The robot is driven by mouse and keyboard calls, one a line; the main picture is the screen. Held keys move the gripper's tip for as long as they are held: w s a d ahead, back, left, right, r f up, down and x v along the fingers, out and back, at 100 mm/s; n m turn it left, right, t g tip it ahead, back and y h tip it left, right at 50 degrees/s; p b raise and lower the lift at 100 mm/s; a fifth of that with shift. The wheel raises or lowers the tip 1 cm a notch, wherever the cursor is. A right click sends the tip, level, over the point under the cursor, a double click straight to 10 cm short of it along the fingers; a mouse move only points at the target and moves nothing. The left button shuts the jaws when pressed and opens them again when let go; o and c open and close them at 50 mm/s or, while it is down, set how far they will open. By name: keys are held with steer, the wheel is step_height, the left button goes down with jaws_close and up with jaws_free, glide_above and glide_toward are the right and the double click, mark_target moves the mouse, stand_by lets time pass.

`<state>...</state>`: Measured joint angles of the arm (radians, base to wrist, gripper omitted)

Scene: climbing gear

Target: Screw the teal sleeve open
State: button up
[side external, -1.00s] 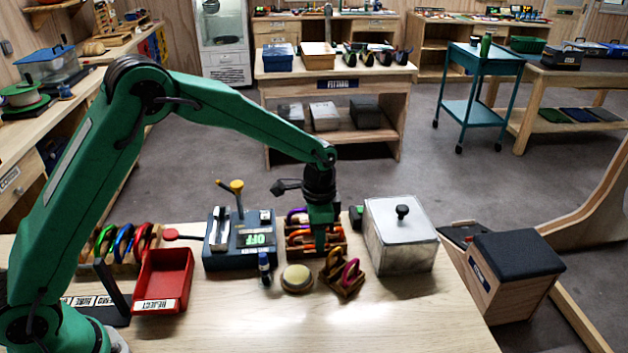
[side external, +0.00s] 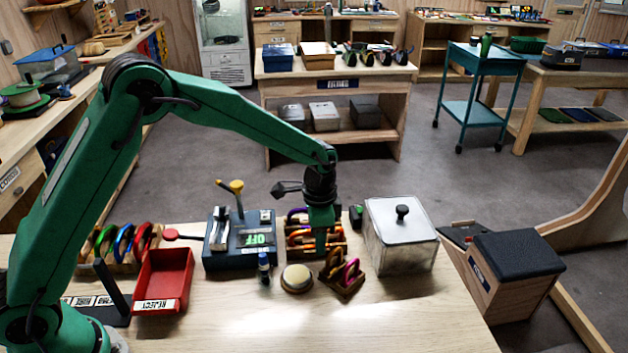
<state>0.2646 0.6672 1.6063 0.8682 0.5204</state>
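My gripper (side external: 320,243) points straight down over the wooden rack of carabiners (side external: 298,240) in the middle of the bench. Its fingers are small and partly merge with the rack, so I cannot tell whether they are open or shut, or whether they touch a carabiner. A purple carabiner (side external: 297,212) and orange ones show in the rack beside my gripper. No teal sleeve can be made out; my gripper covers part of the rack.
A small wooden stand with orange and magenta carabiners (side external: 350,272) is in front. A round beige button (side external: 297,279), a small blue bottle (side external: 264,268), a blue device reading OFF (side external: 228,255), a red REJECT tray (side external: 184,278) and a lidded clear box (side external: 405,245) surround it. The front bench is clear.

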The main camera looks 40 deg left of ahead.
steer(key=shift+s+d, duration=0.2)
steer(key=shift+s, duration=0.05)
steer(key=shift+r, duration=0.9)
steer(key=shift+w, duration=0.1)
steer(key=shift+w+a, duration=0.45)
steer(key=shift+a, duration=0.05)
steer(key=shift+r, duration=0.1)
stand_by(0.4)
step_height(320, 180, up, 10)
stand_by(1.0)
